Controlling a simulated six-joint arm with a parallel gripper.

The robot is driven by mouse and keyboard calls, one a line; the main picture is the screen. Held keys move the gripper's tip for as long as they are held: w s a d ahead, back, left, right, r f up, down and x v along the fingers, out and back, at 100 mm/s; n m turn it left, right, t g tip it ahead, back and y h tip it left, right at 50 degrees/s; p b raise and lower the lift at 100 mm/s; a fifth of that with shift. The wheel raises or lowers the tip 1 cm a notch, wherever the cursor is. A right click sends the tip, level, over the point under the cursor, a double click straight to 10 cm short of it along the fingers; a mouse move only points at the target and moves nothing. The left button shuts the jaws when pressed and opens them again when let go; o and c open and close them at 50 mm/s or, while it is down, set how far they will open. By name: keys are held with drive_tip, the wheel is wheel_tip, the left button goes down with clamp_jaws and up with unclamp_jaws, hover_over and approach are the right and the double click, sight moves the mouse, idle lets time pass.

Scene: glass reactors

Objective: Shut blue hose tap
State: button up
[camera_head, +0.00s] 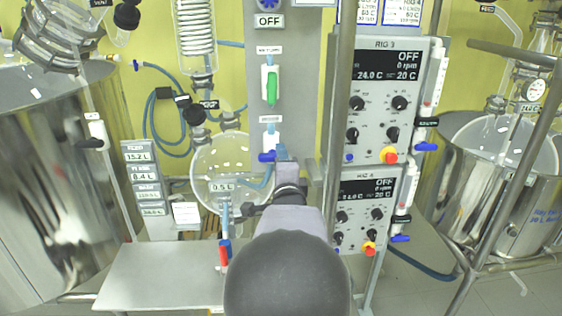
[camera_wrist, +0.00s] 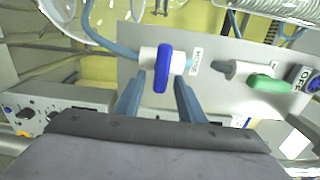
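The blue hose tap is a white valve body with a blue lever handle (camera_head: 267,157) on the grey upright panel. In the wrist view the blue handle (camera_wrist: 163,68) lies crosswise to its white body and blue hose. My gripper (camera_wrist: 160,84) is open, with one finger on each side of the handle's near end and a visible gap on both sides. Whether the fingers reach deep enough to overlap the handle is hard to tell. In the head view my gripper (camera_head: 284,160) is at the tap and partly hides its right side.
A tap with a green handle (camera_head: 271,88) sits above on the same panel, its handle along the body. A glass flask (camera_head: 222,160) is at left. Control boxes (camera_head: 383,100) and a metal post (camera_head: 338,110) stand close at right.

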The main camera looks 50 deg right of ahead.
drive_tip(key=shift+s+a, duration=0.1)
drive_tip(key=b+v, duration=0.1)
drive_tip(key=v, duration=0.6)
idle(0.7)
